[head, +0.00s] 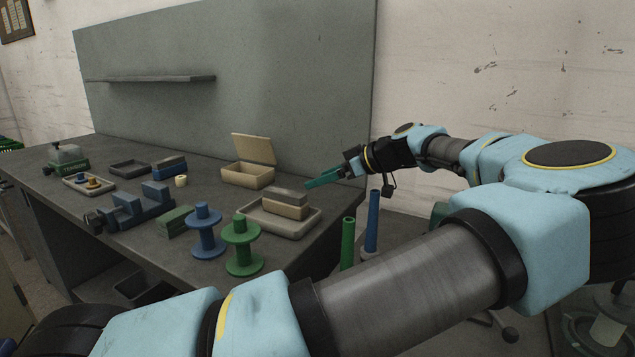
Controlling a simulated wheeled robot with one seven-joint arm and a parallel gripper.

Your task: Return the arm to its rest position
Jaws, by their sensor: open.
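My arm reaches out across the right side of the head view, its light blue and grey links bent at the elbow. My gripper (330,178) is at the end of the arm, with green fingers pointing left. It is open, and I see nothing between the fingers. It hangs above the right end of the workbench, beyond and to the right of a tray (310,228) that holds a grey and beige block (286,203). The gripper appears apart from the things on the bench.
A blue spool (206,238) and a green spool (242,250) stand near the bench's front edge. An open beige box (247,177) stands behind. Upright green (347,240) and blue (372,222) rods stand right of the bench, below my arm. A grey panel (290,70) rises behind.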

